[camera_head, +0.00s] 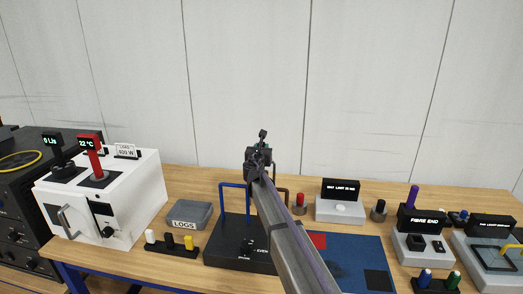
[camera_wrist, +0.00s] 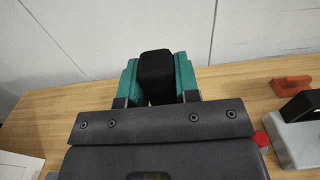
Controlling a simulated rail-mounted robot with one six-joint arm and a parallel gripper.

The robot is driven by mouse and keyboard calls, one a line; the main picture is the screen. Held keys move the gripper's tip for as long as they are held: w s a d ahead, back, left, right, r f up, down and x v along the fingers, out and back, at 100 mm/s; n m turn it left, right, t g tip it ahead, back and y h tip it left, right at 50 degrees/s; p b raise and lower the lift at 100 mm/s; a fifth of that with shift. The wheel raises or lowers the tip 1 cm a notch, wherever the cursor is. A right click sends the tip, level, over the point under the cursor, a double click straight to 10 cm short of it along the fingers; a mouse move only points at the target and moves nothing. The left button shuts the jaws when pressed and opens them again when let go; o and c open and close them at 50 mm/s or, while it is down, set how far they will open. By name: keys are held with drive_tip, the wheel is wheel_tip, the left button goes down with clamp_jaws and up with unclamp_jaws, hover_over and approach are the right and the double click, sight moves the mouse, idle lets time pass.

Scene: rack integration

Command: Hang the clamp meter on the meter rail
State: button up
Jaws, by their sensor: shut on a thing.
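In the head view my gripper (camera_head: 258,158) is raised above the middle of the bench, at the end of my arm. In the wrist view its two teal fingers (camera_wrist: 157,82) are shut on a black block-shaped thing (camera_wrist: 155,66). This may be the clamp meter, but its jaw and display do not show there. Below my gripper in the head view is a black base (camera_head: 225,247) with a blue upright frame (camera_head: 222,199) and a brown one. I cannot tell whether this is the meter rail. My arm hides part of it.
A white cabinet (camera_head: 140,195) with probes on top stands at the left. A grey LOGS box (camera_head: 189,214) and a blue mat (camera_head: 358,253) flank the black base. Display stations, including FIBRE END (camera_head: 421,244), fill the right. The space before the wall is clear.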

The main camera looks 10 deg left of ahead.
drive_tip(key=shift+f+b, duration=0.55)
drive_tip(key=shift+b, duration=0.05)
idle(0.3)
drive_tip(key=o, duration=1.1)
drive_tip(key=shift+c, duration=0.2)
